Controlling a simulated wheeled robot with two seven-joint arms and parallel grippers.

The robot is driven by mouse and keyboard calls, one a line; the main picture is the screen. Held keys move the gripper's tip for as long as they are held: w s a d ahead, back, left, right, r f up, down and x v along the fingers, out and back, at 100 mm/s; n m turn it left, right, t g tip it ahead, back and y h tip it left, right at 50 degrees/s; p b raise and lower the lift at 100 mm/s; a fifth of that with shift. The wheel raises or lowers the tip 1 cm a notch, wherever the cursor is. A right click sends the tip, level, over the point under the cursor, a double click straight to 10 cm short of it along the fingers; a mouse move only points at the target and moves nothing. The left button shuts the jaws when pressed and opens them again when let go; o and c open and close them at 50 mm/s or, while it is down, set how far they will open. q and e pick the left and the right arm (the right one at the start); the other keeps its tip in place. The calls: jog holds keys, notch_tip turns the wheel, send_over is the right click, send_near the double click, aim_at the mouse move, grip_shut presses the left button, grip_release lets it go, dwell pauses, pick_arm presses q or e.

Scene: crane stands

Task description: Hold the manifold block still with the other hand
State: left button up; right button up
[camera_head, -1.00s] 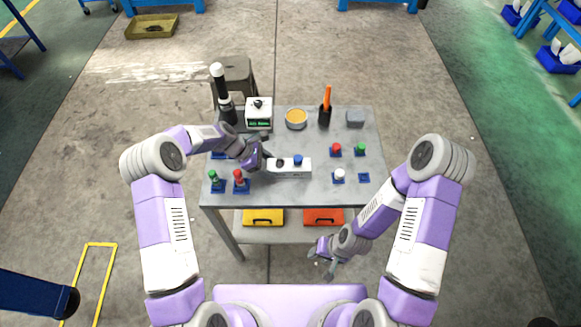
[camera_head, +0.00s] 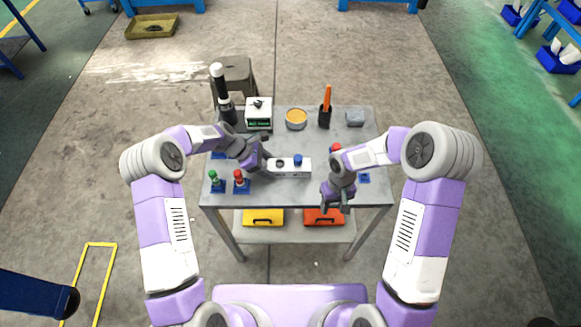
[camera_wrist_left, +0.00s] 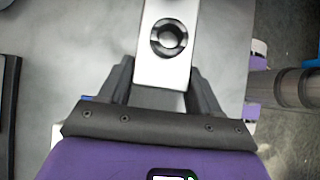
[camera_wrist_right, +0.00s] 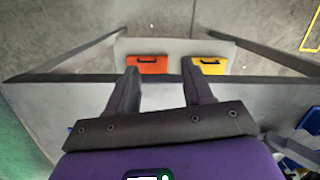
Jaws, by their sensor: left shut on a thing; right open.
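The manifold block (camera_head: 292,173) is a white bar lying on the grey table, with a blue part (camera_head: 298,160) on its top near the right end. My left gripper (camera_head: 262,166) is shut on the block's left end. In the left wrist view the block (camera_wrist_left: 165,65) sits between the two fingers (camera_wrist_left: 158,90), with a dark round port (camera_wrist_left: 169,38) in its top. My right gripper (camera_head: 338,205) is open and empty over the table's front edge, right of the block. In the right wrist view its fingers (camera_wrist_right: 160,88) are spread with nothing between them.
Red (camera_head: 239,178) and green (camera_head: 213,178) topped pieces stand on blue pads at front left. A white device (camera_head: 259,113), a round tin (camera_head: 296,118) and a black holder (camera_head: 324,117) stand along the back. Yellow (camera_head: 263,217) and orange (camera_head: 322,216) cases lie on the lower shelf.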

jog(key=w+d+r+h, duration=0.1)
jog(key=r, duration=0.1)
jog(key=w+d+r, duration=0.1)
jog(key=w+r, duration=0.1)
jog(key=w+d+r+h, duration=0.1)
jog(key=w+r, duration=0.1)
jog(key=shift+d+r+t+h, duration=0.1)
jog(key=shift+r+t+h, duration=0.1)
jog(key=shift+t+h, duration=0.15)
notch_tip(320, 180, up, 2)
jog(key=w+a, duration=0.2)
jog(key=w, duration=0.1)
notch_tip(320, 180, up, 6)
jog(key=r+n+t+y, duration=0.1)
jog(key=n+y, duration=0.1)
jog(key=n, duration=0.1)
send_over(298, 157)
jog(key=shift+s+d+f, duration=0.15)
jog(key=shift+f, duration=4.5)
grip_shut()
